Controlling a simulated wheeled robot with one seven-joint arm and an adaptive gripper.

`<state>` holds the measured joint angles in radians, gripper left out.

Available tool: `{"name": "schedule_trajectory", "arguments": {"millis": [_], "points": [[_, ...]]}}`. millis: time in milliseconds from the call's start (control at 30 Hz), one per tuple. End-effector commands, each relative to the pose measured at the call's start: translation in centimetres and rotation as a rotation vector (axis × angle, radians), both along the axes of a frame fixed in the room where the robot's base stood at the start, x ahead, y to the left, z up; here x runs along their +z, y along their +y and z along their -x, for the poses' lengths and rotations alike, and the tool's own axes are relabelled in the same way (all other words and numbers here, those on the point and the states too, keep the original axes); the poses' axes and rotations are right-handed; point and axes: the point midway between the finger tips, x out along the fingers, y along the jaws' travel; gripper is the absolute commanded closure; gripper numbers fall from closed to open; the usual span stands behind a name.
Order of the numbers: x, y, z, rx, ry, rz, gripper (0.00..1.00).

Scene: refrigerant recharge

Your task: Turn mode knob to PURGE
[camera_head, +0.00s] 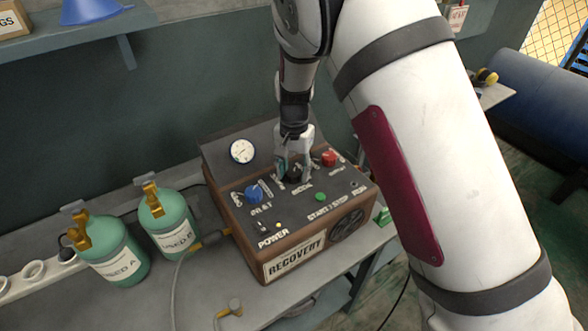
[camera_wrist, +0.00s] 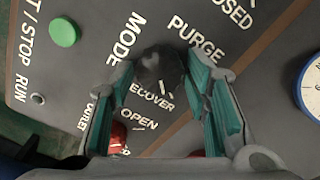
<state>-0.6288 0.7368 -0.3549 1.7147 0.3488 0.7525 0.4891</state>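The black mode knob (camera_wrist: 158,68) is on the sloping top panel of the recovery machine (camera_head: 290,250). In the wrist view its white pointer mark is on the side toward RECOVER, and the PURGE label is on the other side of the knob. My gripper (camera_wrist: 156,70) points down at the panel with its teal-padded fingers apart, one on either side of the knob. A small gap shows beside the knob, and I cannot tell whether either finger touches it. In the head view my gripper (camera_head: 293,176) partly hides the knob.
A blue inlet knob (camera_head: 254,194) and a red outlet knob (camera_head: 328,158) flank the mode knob. A green start/stop button (camera_head: 320,197) is nearby. Green tanks USED A (camera_head: 118,262) and USED B (camera_head: 170,220) stand left. A gauge (camera_head: 242,151) is behind.

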Motion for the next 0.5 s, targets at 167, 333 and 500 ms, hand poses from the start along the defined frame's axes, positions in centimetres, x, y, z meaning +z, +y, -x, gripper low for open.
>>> {"name": "schedule_trajectory", "arguments": {"millis": [167, 333, 500], "points": [[0.02, 0.0, 0.01, 0.0, 0.0, 0.0, 0.94], [0.02, 0.01, 0.0, 0.006, 0.0, 0.0, 0.94], [-0.01, -0.01, -0.04, 0.045, 0.0, -0.001, 0.94]]}}
